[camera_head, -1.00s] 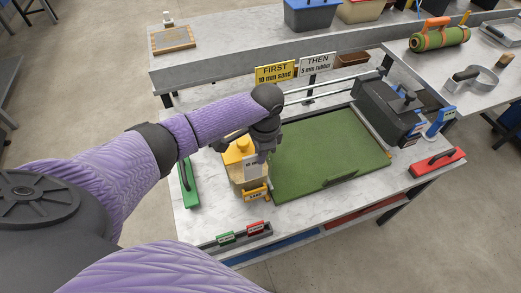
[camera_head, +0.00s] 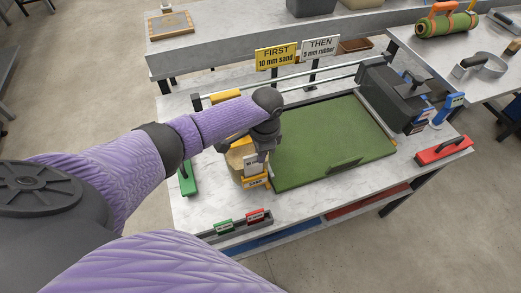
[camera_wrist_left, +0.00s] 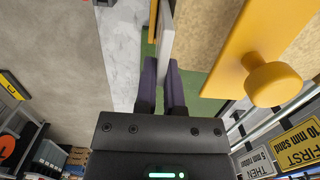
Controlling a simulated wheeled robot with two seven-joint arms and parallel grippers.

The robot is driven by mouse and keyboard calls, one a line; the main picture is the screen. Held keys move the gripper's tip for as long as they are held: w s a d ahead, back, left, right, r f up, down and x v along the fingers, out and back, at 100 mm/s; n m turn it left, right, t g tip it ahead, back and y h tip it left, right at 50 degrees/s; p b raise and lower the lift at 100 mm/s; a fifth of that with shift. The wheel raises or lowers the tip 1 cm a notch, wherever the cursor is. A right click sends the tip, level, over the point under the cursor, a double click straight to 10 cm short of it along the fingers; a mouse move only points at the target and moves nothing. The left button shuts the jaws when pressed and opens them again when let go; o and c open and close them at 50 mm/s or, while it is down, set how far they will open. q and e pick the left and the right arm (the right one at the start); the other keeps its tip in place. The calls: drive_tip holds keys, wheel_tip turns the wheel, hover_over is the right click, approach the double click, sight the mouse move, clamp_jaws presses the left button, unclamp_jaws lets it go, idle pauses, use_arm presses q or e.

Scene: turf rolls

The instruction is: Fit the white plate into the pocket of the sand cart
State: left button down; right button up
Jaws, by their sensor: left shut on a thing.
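The sand cart (camera_head: 237,158) is a yellow box at the left edge of the green turf on the bench. In the left wrist view its yellow top with a round knob (camera_wrist_left: 272,82) and a sandy-coloured side fill the right. My left gripper (camera_head: 258,160) is at the cart's right front. Its fingers (camera_wrist_left: 162,72) are shut on the white plate (camera_wrist_left: 165,35), seen nearly edge-on beside the cart. The labelled face of the plate (camera_head: 252,162) shows in the head view, upright at the cart. The pocket is hidden, so I cannot tell whether the plate is inside it. My right gripper is out of view.
The green turf (camera_head: 325,140) lies right of the cart, with a dark grey box (camera_head: 392,95) beyond it. Two signs (camera_head: 276,58) stand behind. A green-handled tool (camera_head: 187,178) is left, a red one (camera_head: 443,150) right, and a tag tray (camera_head: 238,226) in front.

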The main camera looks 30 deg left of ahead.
use_arm(q)
drive_tip(key=shift+f, duration=0.1)
drive_tip(key=c, duration=0.7)
unclamp_jaws()
drive_tip(key=shift+o, duration=0.2)
wheel_tip(320, 180, up, 10)
drive_tip(key=p, duration=0.2)
drive_tip(key=shift+w+d+p, duration=0.3)
